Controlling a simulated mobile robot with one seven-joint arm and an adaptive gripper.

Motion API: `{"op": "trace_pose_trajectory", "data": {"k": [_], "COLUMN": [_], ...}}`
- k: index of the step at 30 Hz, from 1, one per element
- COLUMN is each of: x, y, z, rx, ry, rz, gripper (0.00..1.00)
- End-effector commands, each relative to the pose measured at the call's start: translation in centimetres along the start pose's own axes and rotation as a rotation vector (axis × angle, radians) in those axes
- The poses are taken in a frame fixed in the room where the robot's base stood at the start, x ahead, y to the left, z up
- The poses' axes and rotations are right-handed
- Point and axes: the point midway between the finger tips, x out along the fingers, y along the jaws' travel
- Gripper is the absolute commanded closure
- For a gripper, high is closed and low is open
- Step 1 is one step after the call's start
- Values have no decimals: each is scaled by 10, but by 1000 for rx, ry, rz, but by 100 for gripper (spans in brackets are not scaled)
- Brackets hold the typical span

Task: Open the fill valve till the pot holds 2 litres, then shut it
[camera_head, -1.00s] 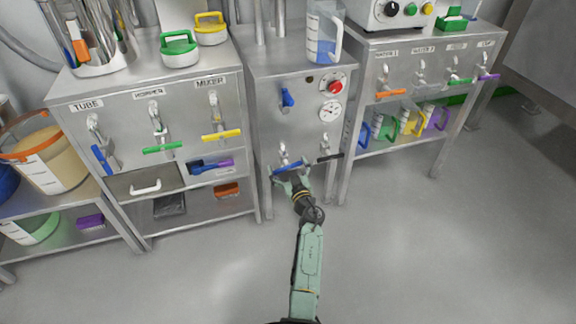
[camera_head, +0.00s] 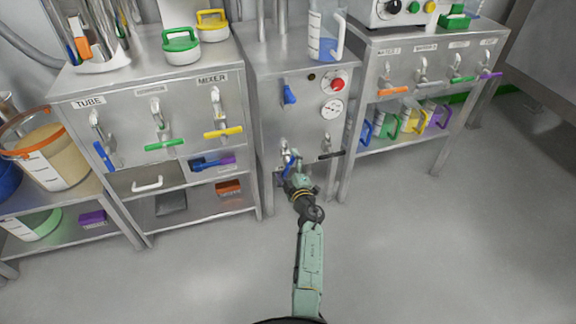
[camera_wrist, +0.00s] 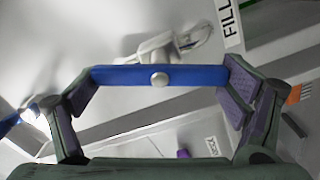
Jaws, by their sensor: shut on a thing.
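The fill valve's blue lever (camera_head: 288,164) is low on the front of the middle steel cabinet, and in the head view it stands steeply tilted. My gripper (camera_head: 297,180) is on it. In the wrist view the lever (camera_wrist: 190,76) lies across between my fingers (camera_wrist: 160,92), one at each end, and the jaws are shut on it. The word FILL shows beside it. A clear jug (camera_head: 326,28) with blue liquid low inside stands on the cabinet top; I cannot tell whether it is the pot, nor read its level.
A black-handled valve (camera_head: 331,155) is just right of the blue lever. Above are another blue handle (camera_head: 289,94), a red knob (camera_head: 338,84) and a gauge (camera_head: 332,108). The left cabinet has a yellow lever (camera_head: 223,133). The floor in front (camera_head: 420,250) is clear.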

Motion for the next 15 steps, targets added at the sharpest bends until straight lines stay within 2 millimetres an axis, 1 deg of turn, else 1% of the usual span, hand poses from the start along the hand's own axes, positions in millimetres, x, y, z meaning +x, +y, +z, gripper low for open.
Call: {"op": "trace_pose_trajectory", "data": {"k": [6, 15], "x": [1, 1], "y": [-1, -2], "z": [0, 1], "rx": [-188, -368], "ry": [0, 0], "rz": [1, 2], "gripper": [37, 37]}}
